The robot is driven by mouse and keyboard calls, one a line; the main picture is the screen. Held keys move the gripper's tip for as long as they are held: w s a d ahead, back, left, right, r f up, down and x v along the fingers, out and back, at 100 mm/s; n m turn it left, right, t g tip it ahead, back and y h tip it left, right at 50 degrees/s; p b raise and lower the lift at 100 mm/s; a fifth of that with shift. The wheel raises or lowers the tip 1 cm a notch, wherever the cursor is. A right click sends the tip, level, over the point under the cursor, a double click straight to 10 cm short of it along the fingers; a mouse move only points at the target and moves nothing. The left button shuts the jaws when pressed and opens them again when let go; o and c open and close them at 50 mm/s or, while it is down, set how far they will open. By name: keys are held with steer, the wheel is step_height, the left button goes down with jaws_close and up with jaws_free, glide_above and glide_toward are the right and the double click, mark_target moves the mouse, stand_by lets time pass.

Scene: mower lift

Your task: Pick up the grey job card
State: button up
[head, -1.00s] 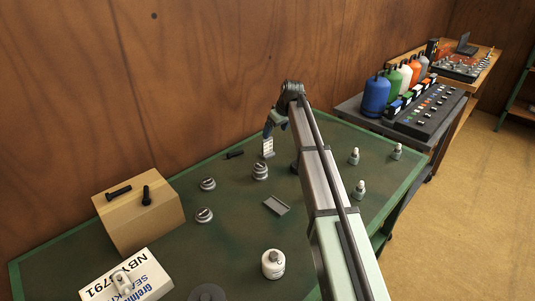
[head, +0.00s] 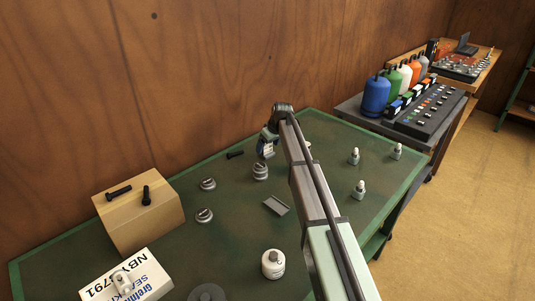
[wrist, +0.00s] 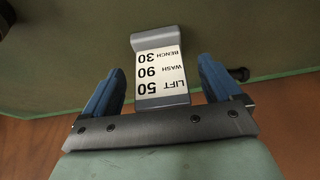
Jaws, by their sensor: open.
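The grey job card (wrist: 158,75) has a white face printed LIFT 50, WASH 90, BENCH 30, upside down in the wrist view. It stands near the back of the green table; in the head view the card (head: 268,151) is small and partly covered by my gripper (head: 267,138). My gripper (wrist: 160,70) is open, with one blue finger on each side of the card. Gaps show between the card's sides and both fingers. The card's lower end in the wrist view reaches close to the gripper's dark crossbar.
Round grey knobs (head: 260,172) and a black bolt (head: 235,155) lie near the card. A grey tray (head: 276,206), a white canister (head: 273,263) and small bottles (head: 359,190) stand further off. A cardboard box (head: 140,215) is at left. The wooden wall (head: 220,60) rises behind.

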mark_target(267, 148)
steer(key=shift+x, duration=1.6)
steer(key=shift+r, duration=0.1)
steer(key=shift+c, duration=0.2)
steer(key=c, duration=1.1)
